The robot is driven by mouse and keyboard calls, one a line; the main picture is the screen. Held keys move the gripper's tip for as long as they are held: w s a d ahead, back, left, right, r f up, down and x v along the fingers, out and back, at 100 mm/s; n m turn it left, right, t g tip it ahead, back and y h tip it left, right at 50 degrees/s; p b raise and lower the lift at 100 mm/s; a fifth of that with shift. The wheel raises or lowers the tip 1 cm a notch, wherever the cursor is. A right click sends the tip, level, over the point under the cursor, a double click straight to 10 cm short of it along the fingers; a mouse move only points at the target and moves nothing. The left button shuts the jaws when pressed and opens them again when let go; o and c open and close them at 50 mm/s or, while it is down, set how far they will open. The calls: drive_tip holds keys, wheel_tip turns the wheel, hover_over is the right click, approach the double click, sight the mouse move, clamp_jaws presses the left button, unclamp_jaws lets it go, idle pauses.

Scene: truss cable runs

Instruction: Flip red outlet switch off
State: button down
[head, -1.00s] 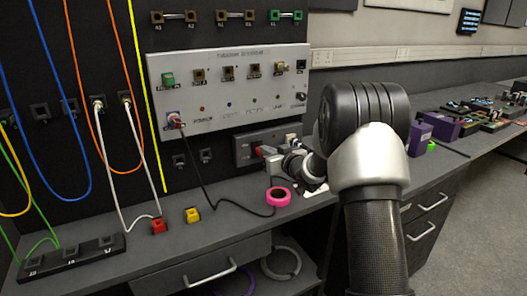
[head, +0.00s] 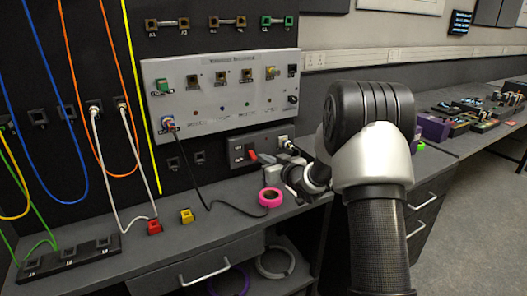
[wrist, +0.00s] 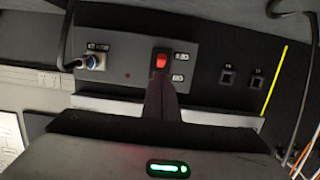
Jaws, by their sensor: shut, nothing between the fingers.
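The red outlet switch (wrist: 161,61) glows red on the grey outlet panel (wrist: 127,73) in the wrist view, which is upside down relative to the head view. In the head view the red switch (head: 253,155) shows on the outlet panel (head: 237,153) low on the back wall. My gripper (wrist: 161,82) is shut and empty. Its fingertips point at the switch, just beside its edge in the wrist view; I cannot tell whether they touch it. In the head view my gripper (head: 270,169) is just right of and below the switch, partly hidden by my arm.
A plug (wrist: 96,62) with a dark cable sits in the same panel. A pink tape roll (head: 270,197), a yellow block (head: 187,216) and a red block (head: 154,227) lie on the bench below. A black cable (head: 195,185) hangs from the upper panel.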

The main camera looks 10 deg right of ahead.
drive_tip(key=s+f, duration=0.2)
drive_tip(key=s+d+f, duration=0.1)
drive_tip(key=s+f, duration=0.1)
drive_tip(key=shift+d, duration=0.1)
